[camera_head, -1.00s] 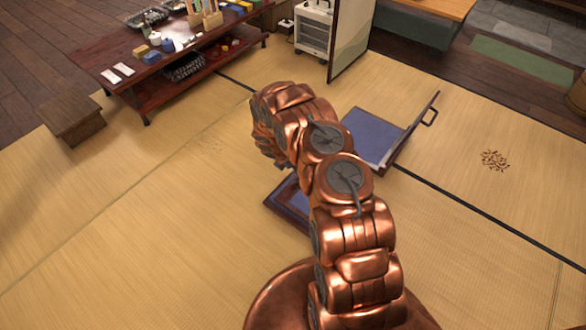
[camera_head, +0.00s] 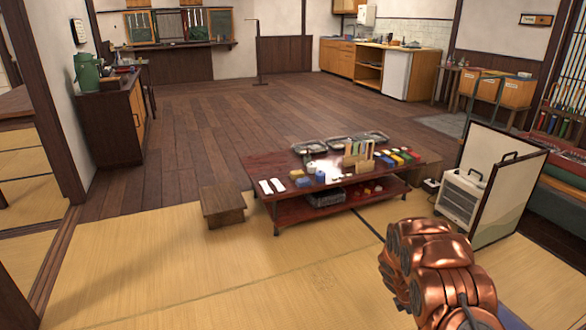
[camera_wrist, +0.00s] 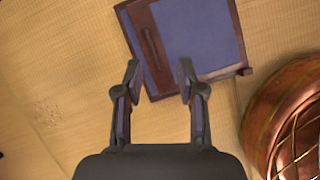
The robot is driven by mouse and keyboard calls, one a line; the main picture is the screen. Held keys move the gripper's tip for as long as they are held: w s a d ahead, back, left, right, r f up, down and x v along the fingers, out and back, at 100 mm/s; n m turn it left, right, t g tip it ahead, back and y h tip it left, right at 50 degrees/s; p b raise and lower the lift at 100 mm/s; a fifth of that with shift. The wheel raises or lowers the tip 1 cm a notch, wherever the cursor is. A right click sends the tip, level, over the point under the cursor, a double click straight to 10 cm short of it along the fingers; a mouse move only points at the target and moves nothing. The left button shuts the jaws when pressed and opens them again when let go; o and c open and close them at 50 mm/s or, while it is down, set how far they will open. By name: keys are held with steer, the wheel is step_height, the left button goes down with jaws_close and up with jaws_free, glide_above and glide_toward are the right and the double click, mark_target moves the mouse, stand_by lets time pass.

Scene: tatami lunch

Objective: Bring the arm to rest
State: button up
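My gripper (camera_wrist: 160,76) shows in the wrist view with its two dark fingers spread apart and nothing between them. A gap between fingertips and panel cannot be measured here. In the head view my copper arm (camera_head: 430,265) rises from the bottom right corner, bent. My gripper is hidden there. A small blue piece of the panel (camera_head: 503,322) shows beside the arm.
A white heater (camera_head: 460,197) and a folding screen (camera_head: 507,190) stand right. Open tatami lies front left.

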steer(key=s+a+r+m+p, duration=0.25)
steer(key=s+r+p, duration=0.2)
steer(key=r, duration=0.85)
steer(key=s+a+r+m+g+p, duration=0.1)
steer(key=s+r+m+p, duration=0.3)
steer(key=r, duration=0.8)
steer(key=s+a+r+m+p, duration=0.2)
steer(key=s+r+m+p, duration=0.3)
steer(key=r, duration=0.8)
steer(key=s+a+r+m+y+p, duration=0.1)
steer(key=s+a+r+p, duration=0.3)
steer(key=s+r, duration=0.4)
steer(key=s+a+r+m+y+p, duration=0.2)
steer(key=s+a+r+m+p, duration=0.2)
steer(key=s+a+r, duration=0.3)
steer(key=s+a+r+m+g+y+p, duration=0.1)
steer(key=s+a+r+p, duration=0.3)
steer(key=s, duration=0.9)
step_height(320, 180, up, 5)
steer(key=shift+s+a+f+m+y, duration=0.1)
steer(key=shift+s+a+m+y, duration=0.1)
steer(key=shift+a+m+y, duration=0.7)
steer(key=shift+a+n, duration=0.25)
steer(key=shift+n, duration=0.1)
